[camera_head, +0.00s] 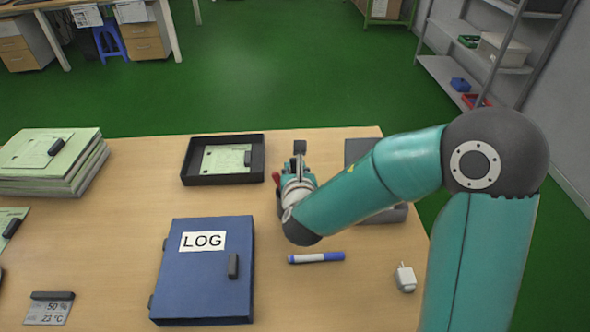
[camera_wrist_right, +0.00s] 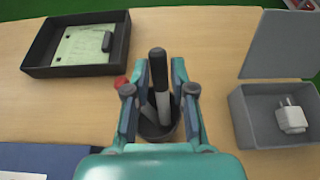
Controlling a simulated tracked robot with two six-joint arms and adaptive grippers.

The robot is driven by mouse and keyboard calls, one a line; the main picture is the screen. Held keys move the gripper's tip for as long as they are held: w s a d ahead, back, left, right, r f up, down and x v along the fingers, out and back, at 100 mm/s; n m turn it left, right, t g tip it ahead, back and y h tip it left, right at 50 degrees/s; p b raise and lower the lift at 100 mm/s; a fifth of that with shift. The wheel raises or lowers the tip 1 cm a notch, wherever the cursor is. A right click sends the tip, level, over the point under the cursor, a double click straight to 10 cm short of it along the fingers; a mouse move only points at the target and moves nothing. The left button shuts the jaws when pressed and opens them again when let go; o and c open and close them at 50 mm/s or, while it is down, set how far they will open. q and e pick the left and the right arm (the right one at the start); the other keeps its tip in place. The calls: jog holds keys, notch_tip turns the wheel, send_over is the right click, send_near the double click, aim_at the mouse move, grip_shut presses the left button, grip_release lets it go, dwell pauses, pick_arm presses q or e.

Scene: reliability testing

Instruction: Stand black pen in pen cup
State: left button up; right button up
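The black pen (camera_wrist_right: 158,68) stands with its black end up in the right wrist view, its lighter lower part running down into the dark pen cup (camera_wrist_right: 158,131). Its black end also shows above the gripper in the head view (camera_head: 299,147). My right gripper (camera_wrist_right: 158,88) has its fingers apart on either side of the pen, with visible gaps. Other pens share the cup, one with a red end (camera_wrist_right: 121,82). In the head view my right gripper (camera_head: 299,172) and wrist hide most of the cup. My left gripper is not in view.
A black tray (camera_head: 190,168) with a green card is behind left. A blue LOG binder (camera_head: 200,285) and a blue-white marker (camera_head: 316,257) lie in front. A grey open box (camera_wrist_right: 240,120) with a white plug is to the right. Green files (camera_head: 50,160) are at far left.

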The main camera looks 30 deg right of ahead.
jog(key=shift+o, duration=1.3)
jog(key=v, duration=0.7)
jog(key=shift+s, duration=0.2)
jog(key=shift+a, duration=0.1)
